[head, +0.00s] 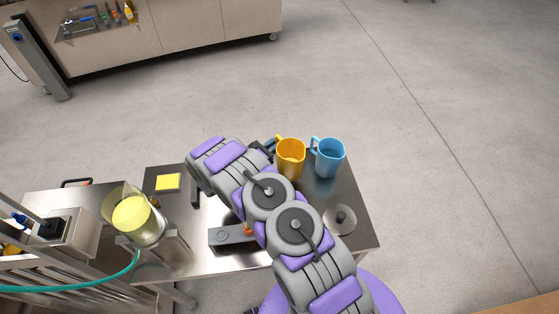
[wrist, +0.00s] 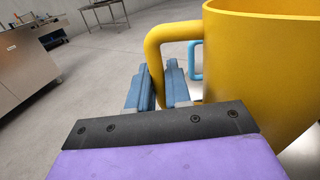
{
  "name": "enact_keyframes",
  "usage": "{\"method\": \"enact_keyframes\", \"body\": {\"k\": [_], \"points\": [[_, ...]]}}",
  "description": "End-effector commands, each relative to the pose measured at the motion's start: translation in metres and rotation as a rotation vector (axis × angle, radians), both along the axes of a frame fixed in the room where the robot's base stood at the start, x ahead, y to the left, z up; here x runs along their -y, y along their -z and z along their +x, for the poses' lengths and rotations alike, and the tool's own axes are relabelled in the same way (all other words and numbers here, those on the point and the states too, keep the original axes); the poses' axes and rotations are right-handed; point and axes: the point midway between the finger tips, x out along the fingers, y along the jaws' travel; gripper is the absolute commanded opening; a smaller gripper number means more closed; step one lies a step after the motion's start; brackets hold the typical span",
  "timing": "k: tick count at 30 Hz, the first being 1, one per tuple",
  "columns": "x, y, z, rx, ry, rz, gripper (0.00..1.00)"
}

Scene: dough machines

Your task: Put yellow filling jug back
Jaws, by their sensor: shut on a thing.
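The yellow filling jug (head: 291,160) is upright at the far side of the steel table, just left of the blue jug (head: 329,159). In the wrist view the yellow jug (wrist: 265,70) fills the right side, with its handle toward me. My gripper (wrist: 160,82) is shut on that handle, one blue-grey finger on each side of it. In the head view my gripper (head: 266,148) is mostly hidden by my arm. I cannot tell whether the jug's base touches the table.
The steel table (head: 205,250) also bears a round lid with a knob (head: 340,219) and a yellow pad (head: 168,182). A dough-filled clear container (head: 135,217) stands at the left. A long cabinet (head: 175,30) stands behind. Open floor lies beyond and right of the table.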

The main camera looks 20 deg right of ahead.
Motion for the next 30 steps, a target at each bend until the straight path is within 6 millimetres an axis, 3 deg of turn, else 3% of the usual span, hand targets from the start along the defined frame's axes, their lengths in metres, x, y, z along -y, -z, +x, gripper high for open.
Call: {"method": "enact_keyframes", "body": {"k": [3, 14, 25, 26, 30], "points": [[0.001, 0.021, -0.001, -0.003, 0.001, 0.000, 0.00], [0.000, 0.059, 0.000, 0.001, -0.001, 0.000, 0.00], [0.001, 0.063, 0.000, 0.000, -0.001, -0.001, 0.00], [0.001, 0.063, 0.000, 0.000, -0.001, -0.001, 0.19], [0.001, 0.062, 0.000, 0.001, -0.001, 0.000, 0.33]]}}
